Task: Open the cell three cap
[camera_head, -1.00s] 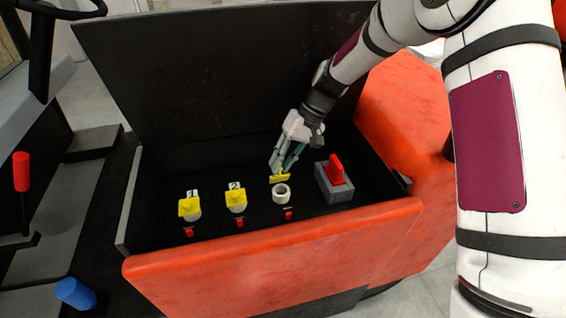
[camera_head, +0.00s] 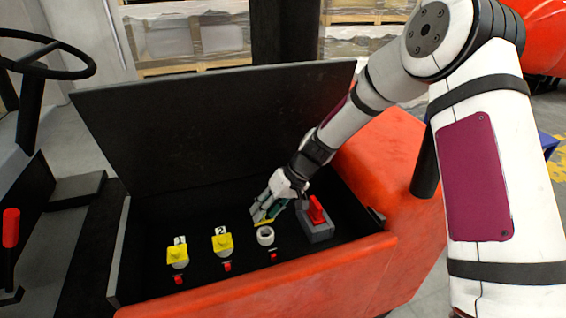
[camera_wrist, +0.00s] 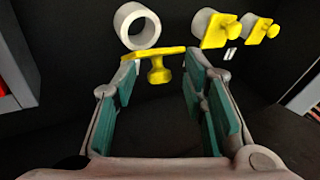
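The cell three cap (camera_head: 264,222) is a yellow flap with a knob, standing swung back behind its white round neck (camera_head: 265,236). In the wrist view the neck (camera_wrist: 137,26) shows an uncovered hole, and the cap (camera_wrist: 153,53) is beside its rim with the knob towards me. My gripper (camera_head: 266,211) is open; in the wrist view its teal-padded fingers (camera_wrist: 160,78) stand apart on either side of the cap's knob, with gaps. I cannot tell whether a fingertip touches the cap's edge.
Caps marked 1 (camera_head: 178,253) and 2 (camera_head: 222,242) sit over their necks to the left. A grey block with a red handle (camera_head: 316,211) is close on the right. The black lid (camera_head: 215,125) stands raised behind; the red front wall (camera_head: 270,285) borders the box.

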